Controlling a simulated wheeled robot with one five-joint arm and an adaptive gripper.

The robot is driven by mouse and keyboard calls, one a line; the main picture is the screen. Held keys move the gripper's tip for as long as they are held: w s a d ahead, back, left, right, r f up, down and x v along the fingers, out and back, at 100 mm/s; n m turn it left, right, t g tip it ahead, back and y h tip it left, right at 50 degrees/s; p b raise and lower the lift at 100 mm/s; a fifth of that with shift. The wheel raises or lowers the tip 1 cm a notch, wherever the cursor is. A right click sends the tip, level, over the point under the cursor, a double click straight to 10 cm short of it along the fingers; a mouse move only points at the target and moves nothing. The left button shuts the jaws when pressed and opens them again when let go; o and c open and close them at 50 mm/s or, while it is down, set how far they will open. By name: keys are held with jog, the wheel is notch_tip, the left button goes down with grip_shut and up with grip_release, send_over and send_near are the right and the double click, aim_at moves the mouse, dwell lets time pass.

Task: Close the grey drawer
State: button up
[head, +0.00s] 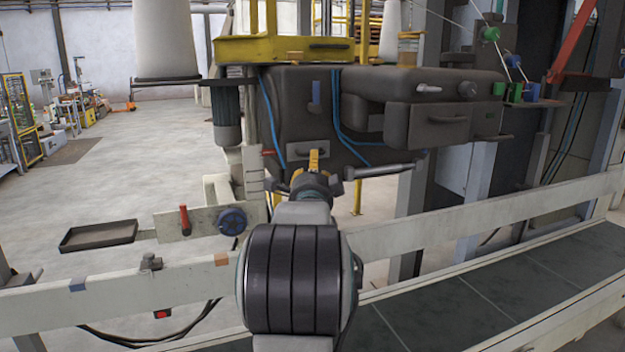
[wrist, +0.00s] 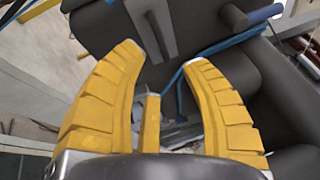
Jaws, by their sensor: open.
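A small light-grey drawer-like front (head: 296,149) with a dark handle sits low on the dark machine body. In the wrist view, a grey plate with a dark bar (wrist: 141,24) lies at the top, just past the fingertips. A larger dark-grey box front (head: 440,122) with a handle juts out to the right. I cannot tell for certain which is the grey drawer, or how far either stands out. My gripper (head: 314,156), with yellow fingers, is in front of the light-grey front and overlaps it. In the wrist view, its fingers (wrist: 163,54) are spread and empty. Contact is not clear.
A pale rail (head: 180,286) and a dark conveyor belt (head: 480,285) cross the foreground. Blue hoses (head: 340,120) run beside the light-grey front. A metal cylinder (head: 385,170) juts right of my gripper. A dark tray (head: 100,236) is at left. Open floor lies behind it.

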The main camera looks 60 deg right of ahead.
jog(key=shift+v, duration=2.3)
jog(key=w+a+r+n+y+p, duration=0.1)
jog(key=w+a+n+y+p, duration=0.3)
jog(key=a, duration=0.4)
jog(key=w+a+r+n+t+y+p, duration=0.1)
jog(key=w+a+n+y+p, duration=0.2)
jog(key=a+n+p, duration=0.45)
jog(key=w+a+n+y+p, duration=0.3)
jog(key=a+n+y, duration=0.1)
jog(key=a, duration=0.6)
jog(key=s+a+r+n+g+y+p, duration=0.1)
jog(key=s+a+n+g+y+p, duration=0.5)
jog(key=s+a+n+p, duration=0.6)
jog(key=s+a+n, duration=0.3)
jog(key=s+a, duration=0.2)
jog(key=a, duration=0.4)
jog(key=shift+r+g, duration=0.3)
jog(key=shift+r, duration=0.05)
jog(key=shift+a+n, duration=0.15)
jog(key=shift+n, duration=0.1)
